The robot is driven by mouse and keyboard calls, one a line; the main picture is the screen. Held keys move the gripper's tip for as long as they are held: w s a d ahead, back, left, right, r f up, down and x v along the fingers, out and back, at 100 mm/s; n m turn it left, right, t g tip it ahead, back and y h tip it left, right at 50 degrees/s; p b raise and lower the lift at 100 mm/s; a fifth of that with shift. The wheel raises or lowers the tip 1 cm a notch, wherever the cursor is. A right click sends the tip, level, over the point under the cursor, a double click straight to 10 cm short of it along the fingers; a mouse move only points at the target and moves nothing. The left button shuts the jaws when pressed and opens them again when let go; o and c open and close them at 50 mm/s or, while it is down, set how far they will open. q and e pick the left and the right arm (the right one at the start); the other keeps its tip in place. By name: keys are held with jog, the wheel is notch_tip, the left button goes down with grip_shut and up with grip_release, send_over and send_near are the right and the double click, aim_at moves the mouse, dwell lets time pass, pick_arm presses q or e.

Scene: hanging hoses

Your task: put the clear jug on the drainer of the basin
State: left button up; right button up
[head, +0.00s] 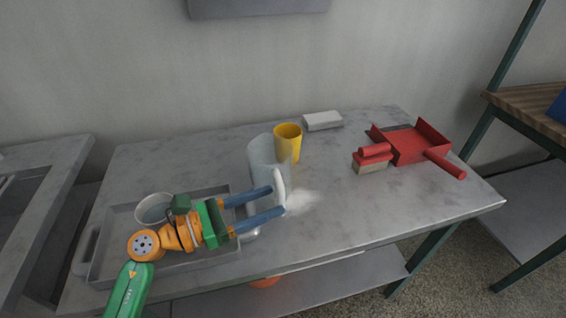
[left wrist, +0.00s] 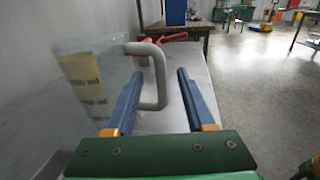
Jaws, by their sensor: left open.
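The clear jug (head: 260,160) stands upright on the grey table, its pale handle (head: 279,188) turned toward the front. My left gripper (head: 275,201) is open, with its blue fingertips at the handle. In the left wrist view the jug (left wrist: 85,95) is left of the fingers, and its handle (left wrist: 161,88) shows between the two fingers of the gripper (left wrist: 160,74). I cannot tell whether they touch it. The grey basin (head: 68,165) is at the left edge, only partly in view; its drainer is not clearly seen. My right gripper is not in view.
A yellow cup (head: 288,139) stands close behind the jug. A white block (head: 322,121) is at the back; a red dustpan (head: 415,146) and brush (head: 371,160) lie right. The front-right tabletop is clear.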

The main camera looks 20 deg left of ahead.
pick_arm(q)
jog(key=p+x, duration=0.2)
jog(key=x, duration=0.4)
jog(key=shift+w+d+r+p, duration=0.1)
jog(key=shift+w+d+p, duration=0.2)
jog(key=shift+p, duration=0.05)
grip_shut()
dwell(1.0)
